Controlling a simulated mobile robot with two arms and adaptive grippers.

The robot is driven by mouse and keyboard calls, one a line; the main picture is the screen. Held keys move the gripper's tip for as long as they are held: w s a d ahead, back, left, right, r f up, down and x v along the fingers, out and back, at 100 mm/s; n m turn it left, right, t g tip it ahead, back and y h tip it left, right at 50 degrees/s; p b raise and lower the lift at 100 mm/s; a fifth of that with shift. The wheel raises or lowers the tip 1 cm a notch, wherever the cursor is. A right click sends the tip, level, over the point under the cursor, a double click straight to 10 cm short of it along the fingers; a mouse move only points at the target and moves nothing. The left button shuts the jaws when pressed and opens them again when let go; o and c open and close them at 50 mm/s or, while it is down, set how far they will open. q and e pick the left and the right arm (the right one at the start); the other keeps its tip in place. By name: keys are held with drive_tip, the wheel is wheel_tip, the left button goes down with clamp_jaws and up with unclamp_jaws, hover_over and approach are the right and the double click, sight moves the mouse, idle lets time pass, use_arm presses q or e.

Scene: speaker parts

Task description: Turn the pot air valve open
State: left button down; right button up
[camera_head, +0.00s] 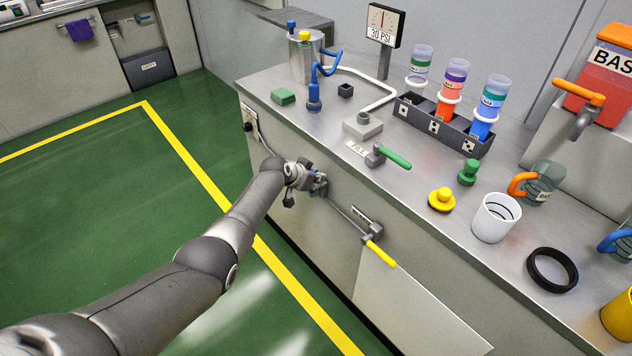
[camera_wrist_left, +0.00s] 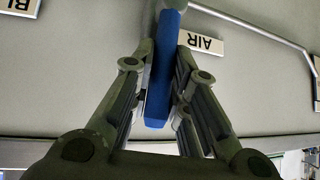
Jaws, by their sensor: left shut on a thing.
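The pot air valve's blue handle (camera_wrist_left: 163,70) stands between my left gripper's fingers in the left wrist view, beside an AIR label (camera_wrist_left: 202,42). My left gripper (camera_head: 318,187) is shut on this handle at the bench's front panel; it also shows in the wrist view (camera_wrist_left: 160,100). In the head view the gripper hides most of the handle. The grey metal pot (camera_head: 300,62) stands at the bench's far left corner, with a yellow knob and blue parts on top. My right gripper is not in view.
A pipe (camera_head: 342,209) runs along the front panel to a yellow-handled valve (camera_head: 378,252). On top are a green-handled valve (camera_head: 395,158), a dark rack (camera_head: 437,131) of coloured bottles, a white cup (camera_head: 496,218) and a 30 PSI gauge (camera_head: 383,24). The green floor (camera_head: 110,230) is clear.

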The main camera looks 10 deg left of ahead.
use_arm(q)
drive_tip(key=shift+w+a+f+b, duration=0.2)
drive_tip(key=shift+a+b, duration=0.1)
drive_tip(key=shift+b, duration=0.25)
drive_tip(key=shift+r+n+g+h, duration=0.1)
drive_tip(key=shift+n+g+h, duration=0.2)
drive_tip(key=c, duration=1.4)
unclamp_jaws()
drive_tip(key=shift+a, duration=0.1)
drive_tip(key=shift+r, duration=0.1)
drive_tip(key=shift+r, duration=0.1)
drive_tip(key=v, duration=1.1)
drive_tip(key=shift+s+a+r, duration=0.15)
drive_tip(key=shift+s+r, duration=0.1)
drive_tip(key=shift+s, duration=0.05)
